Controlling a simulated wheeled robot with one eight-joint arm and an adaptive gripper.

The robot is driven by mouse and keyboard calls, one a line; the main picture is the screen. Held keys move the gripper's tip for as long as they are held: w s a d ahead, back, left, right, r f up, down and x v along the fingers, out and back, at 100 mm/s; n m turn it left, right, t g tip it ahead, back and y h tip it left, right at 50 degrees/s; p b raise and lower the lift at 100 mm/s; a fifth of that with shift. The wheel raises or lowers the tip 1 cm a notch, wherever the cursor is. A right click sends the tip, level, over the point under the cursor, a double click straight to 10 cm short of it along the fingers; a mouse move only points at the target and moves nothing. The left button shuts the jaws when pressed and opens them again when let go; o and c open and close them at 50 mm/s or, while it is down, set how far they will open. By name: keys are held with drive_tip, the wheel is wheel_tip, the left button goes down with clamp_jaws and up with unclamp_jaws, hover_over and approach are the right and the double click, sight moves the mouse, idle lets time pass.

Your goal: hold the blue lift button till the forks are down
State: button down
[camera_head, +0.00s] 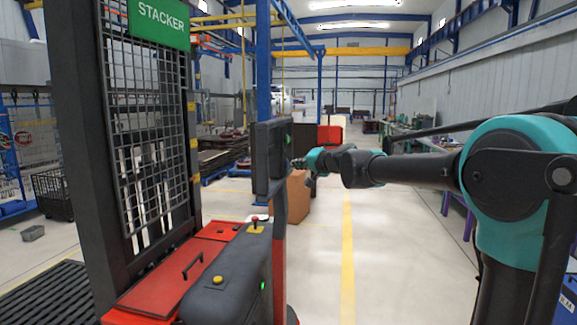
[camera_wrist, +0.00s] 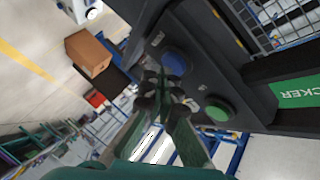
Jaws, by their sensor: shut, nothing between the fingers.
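The red and black stacker (camera_head: 165,280) stands at the left, with a mesh guard and a green STACKER sign (camera_head: 159,21). Its dark control box (camera_head: 265,155) faces right, so its buttons are turned away from the head view. In the wrist view the panel carries a round blue button (camera_wrist: 174,63) and a round green button (camera_wrist: 217,110). My gripper (camera_wrist: 160,88) is shut and empty, its tips just below the blue button; I cannot tell whether they touch it. It also shows beside the box in the head view (camera_head: 298,165). I cannot make out the forks.
A brown carton (camera_head: 297,195) stands on the floor behind the control box. It also shows in the wrist view (camera_wrist: 88,53). A yellow line (camera_head: 347,250) runs along open floor to the right. A black slatted platform (camera_head: 45,298) lies at the lower left.

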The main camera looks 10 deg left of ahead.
drive_tip(key=shift+a, duration=0.4)
idle(1.4)
drive_tip(key=shift+d, duration=0.9)
drive_tip(key=d, duration=0.5)
drive_tip(key=shift+s, duration=0.1)
idle(0.4)
idle(0.5)
